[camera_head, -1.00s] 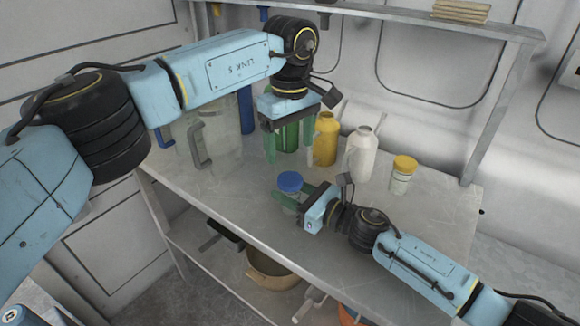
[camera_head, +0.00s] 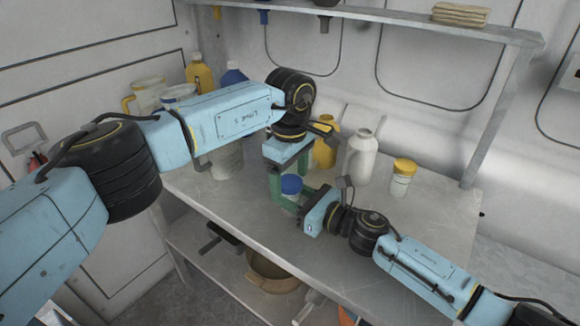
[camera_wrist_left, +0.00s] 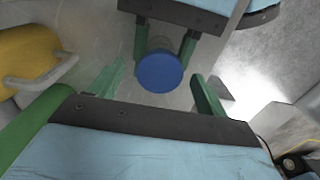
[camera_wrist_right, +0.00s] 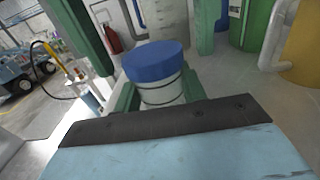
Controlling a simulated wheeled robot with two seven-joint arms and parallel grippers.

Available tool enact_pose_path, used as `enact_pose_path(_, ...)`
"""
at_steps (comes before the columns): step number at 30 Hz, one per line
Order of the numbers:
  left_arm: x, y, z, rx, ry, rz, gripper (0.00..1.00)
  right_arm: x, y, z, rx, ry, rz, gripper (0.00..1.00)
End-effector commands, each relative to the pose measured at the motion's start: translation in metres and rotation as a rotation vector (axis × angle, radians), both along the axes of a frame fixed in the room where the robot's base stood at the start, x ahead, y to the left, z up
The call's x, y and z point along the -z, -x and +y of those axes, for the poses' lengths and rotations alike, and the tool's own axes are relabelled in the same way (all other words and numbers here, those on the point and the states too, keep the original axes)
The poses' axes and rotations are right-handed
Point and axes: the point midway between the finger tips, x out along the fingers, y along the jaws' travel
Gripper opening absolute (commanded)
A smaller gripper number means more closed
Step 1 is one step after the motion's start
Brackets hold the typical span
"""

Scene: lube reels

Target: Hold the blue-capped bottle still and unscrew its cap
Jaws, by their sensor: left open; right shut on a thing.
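The blue-capped bottle stands upright near the front of the bench, its body (camera_wrist_right: 162,92) pale with dark bands in the right wrist view. Its blue cap (camera_head: 291,184) is on top and also shows in the left wrist view (camera_wrist_left: 160,73). My right gripper (camera_head: 287,203) is shut on the bottle's body below the cap, its green fingers on either side. My left gripper (camera_head: 289,178) points down above the bottle and is open. In the left wrist view its two green fingers (camera_wrist_left: 160,88) stand apart on either side of the cap, with gaps visible.
A yellow jug (camera_head: 325,145), a white jug (camera_head: 360,158) and a yellow-lidded jar (camera_head: 402,178) stand behind to the right. More pitchers and bottles, among them a yellow bottle (camera_head: 200,73), stand at the back left. A pan (camera_head: 270,272) lies on the lower shelf.

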Motion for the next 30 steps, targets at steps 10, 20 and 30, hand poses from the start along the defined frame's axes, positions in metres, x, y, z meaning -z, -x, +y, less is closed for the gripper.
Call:
enact_pose_path(10, 0.0, -0.0001, -0.0002, 0.0, 0.001, -0.001, 0.59, 0.0003, 0.0, 0.0, 0.0, 0.001, 0.001, 0.0)
enact_pose_path(20, -0.0002, -0.0001, -0.0002, 0.0, 0.001, -0.001, 0.23, 0.0003, 0.0, -0.0001, 0.0, 0.001, 0.001, 0.0)
enact_pose_path(30, -0.0011, -0.0002, -0.0003, -0.397, 0.002, -0.001, 0.23, 0.0003, -0.0001, -0.0002, 0.001, 0.001, 0.001, 0.0)
